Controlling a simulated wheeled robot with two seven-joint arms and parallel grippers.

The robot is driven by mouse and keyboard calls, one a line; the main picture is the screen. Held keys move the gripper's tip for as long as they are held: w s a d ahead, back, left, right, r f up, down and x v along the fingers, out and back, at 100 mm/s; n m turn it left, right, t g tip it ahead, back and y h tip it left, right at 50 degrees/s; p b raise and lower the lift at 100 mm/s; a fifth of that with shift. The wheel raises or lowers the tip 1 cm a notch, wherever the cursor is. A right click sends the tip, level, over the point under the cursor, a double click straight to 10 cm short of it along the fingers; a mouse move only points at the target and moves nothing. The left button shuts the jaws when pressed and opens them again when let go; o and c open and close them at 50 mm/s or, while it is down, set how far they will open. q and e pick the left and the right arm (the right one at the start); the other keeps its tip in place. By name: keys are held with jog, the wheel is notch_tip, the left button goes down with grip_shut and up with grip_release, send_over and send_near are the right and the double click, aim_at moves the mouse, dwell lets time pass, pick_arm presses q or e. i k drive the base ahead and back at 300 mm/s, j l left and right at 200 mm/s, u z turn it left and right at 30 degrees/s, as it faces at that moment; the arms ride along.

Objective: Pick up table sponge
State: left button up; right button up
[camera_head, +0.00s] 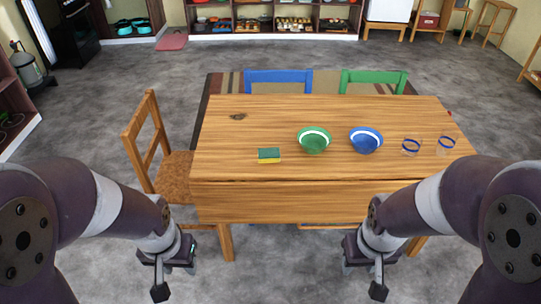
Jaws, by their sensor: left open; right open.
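The table sponge (269,155), green on top and yellow below, lies on the wooden table (330,188), left of the bowls. My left gripper (160,292) is at the lower left, beyond the table's front left corner, well below and left of the sponge. My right gripper (378,291) is at the lower right, in front of the table's near edge. Both grippers are open and empty, apart from the sponge. Nothing covers the sponge.
A green bowl (314,141), a blue bowl (366,140) and two blue-banded glasses (411,147) (446,144) stand right of the sponge. A wooden chair (155,150) is at the table's left. Blue (278,77) and green (373,78) chairs stand behind. The tabletop left of the sponge is clear.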

aim_at(265, 154)
jog(key=i+j+z, duration=0.25)
jog(key=i+j, duration=0.2)
jog(key=j, duration=0.15)
jog(key=i+j+z, duration=0.25)
jog(key=i+j, duration=0.15)
jog(key=j, duration=0.25)
jog(key=i+j+z, duration=0.15)
jog(key=j, duration=0.25)
jog(key=i+j+z, duration=0.1)
jog(key=j, duration=0.25)
jog(key=i+j+z, duration=0.15)
jog(key=j, duration=0.25)
jog(key=i+j+z, duration=0.1)
jog(key=j, duration=0.35)
jog(key=i+l, duration=0.05)
jog(key=i, duration=0.05)
